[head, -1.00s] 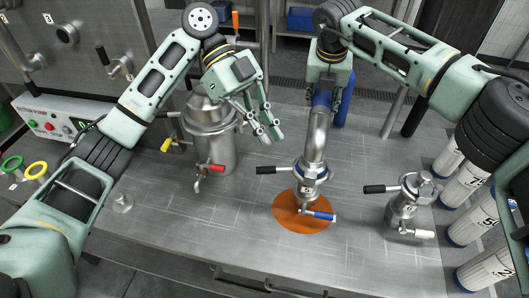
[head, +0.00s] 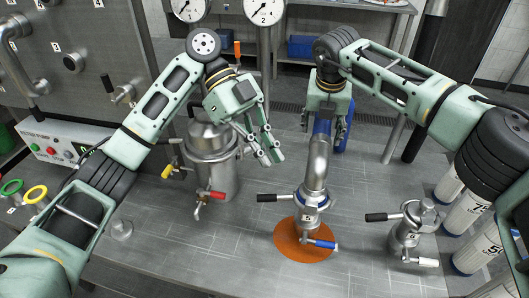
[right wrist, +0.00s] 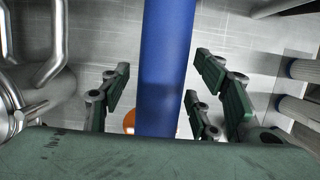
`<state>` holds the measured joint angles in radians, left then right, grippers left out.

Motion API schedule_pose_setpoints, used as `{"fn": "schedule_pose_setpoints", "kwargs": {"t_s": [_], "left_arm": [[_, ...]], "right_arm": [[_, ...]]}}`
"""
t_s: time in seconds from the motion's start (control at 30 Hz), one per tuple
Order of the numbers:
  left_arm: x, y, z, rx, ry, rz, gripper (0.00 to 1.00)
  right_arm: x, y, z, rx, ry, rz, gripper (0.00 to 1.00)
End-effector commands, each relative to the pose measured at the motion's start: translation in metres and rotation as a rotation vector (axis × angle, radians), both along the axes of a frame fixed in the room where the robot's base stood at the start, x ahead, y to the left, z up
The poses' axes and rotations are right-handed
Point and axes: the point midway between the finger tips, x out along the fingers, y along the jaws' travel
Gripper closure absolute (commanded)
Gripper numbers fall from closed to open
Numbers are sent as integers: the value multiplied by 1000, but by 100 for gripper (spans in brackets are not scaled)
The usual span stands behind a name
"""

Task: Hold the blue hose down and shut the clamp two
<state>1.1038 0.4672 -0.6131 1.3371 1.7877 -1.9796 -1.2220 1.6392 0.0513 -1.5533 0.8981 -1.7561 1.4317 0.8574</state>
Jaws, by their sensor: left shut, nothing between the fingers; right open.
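The blue hose (right wrist: 167,60) runs straight down the right wrist view, and part of it shows in the head view (head: 341,132). It joins a steel elbow (head: 318,160) over an orange disc on the bench. My right gripper (right wrist: 160,105) is open, its fingers on both sides of the hose with gaps. In the head view my right gripper (head: 330,128) is partly hidden by its arm. A clamp (head: 310,200) with black and blue handles sits at the elbow's foot; I cannot read its number surely. My left gripper (head: 273,156) is shut and empty, up and left of the elbow.
A steel vessel (head: 212,150) with red and yellow handles stands left of the elbow. A small capped fitting (head: 406,228) with black and white handles stands at right. White-and-blue cylinders (head: 465,210) line the right edge. A control box (head: 70,138) is at left.

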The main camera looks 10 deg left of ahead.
Motion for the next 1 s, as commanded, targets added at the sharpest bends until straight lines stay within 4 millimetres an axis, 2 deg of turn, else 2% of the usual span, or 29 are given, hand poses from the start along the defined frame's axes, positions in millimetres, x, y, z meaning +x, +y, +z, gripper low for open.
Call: {"fn": "schedule_pose_setpoints", "kwargs": {"t_s": [0.83,1.0], "left_arm": [[0,0,32,0,0,0,100],[0,0,35,0,0,0,100]], "right_arm": [[0,0,63,0,-1,0,44],[0,0,71,0,0,0,44]]}}
